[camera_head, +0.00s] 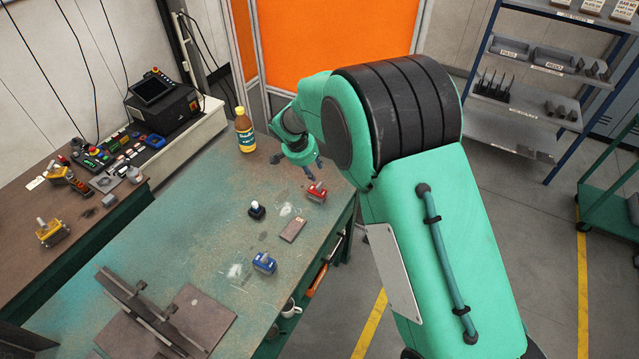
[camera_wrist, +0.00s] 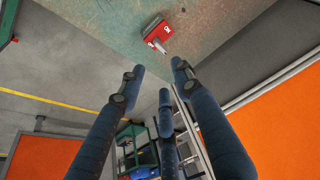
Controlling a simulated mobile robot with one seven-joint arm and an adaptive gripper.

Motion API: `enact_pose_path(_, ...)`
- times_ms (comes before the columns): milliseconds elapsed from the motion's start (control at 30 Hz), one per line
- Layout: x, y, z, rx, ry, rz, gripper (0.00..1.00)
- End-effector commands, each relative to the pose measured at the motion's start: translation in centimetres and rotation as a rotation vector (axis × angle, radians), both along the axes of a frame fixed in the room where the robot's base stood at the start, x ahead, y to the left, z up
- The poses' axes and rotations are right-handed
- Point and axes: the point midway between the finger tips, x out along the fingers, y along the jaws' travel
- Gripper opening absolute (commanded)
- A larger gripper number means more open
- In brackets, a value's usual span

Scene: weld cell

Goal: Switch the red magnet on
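The red magnet (camera_head: 316,192) sits on the green worktable near its right edge. In the wrist view the red magnet (camera_wrist: 158,32) shows at the top, with a pale lever or knob standing out of it and white marks on its body. My gripper (camera_head: 308,166) is just above and to the left of the magnet in the head view. In the wrist view its dark fingers (camera_wrist: 160,80) are spread apart with nothing between them. The gripper appears apart from the magnet. I cannot tell from these frames which position the magnet's lever is in.
On the worktable (camera_head: 190,200) are a blue magnet (camera_head: 264,263), a small black knobbed item (camera_head: 257,210), a flat plate (camera_head: 293,229) and a bottle (camera_head: 244,131). A steel angle fixture (camera_head: 150,315) stands at the front. A yellow magnet (camera_head: 52,232) is on the brown bench.

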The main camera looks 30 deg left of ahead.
Motion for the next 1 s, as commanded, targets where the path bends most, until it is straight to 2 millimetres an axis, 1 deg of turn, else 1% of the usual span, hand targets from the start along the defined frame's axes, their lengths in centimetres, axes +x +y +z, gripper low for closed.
enact_pose_path(167, 0.2, 0.0, -0.4, -0.001, 0.000, 0.000, 0.33)
enact_pose_path(367, 0.7, -0.1, -1.8, -0.001, 0.001, 0.000, 0.33)
enact_pose_path(1000, 4.1, -0.2, -10.0, -0.002, 0.001, -0.001, 0.33)
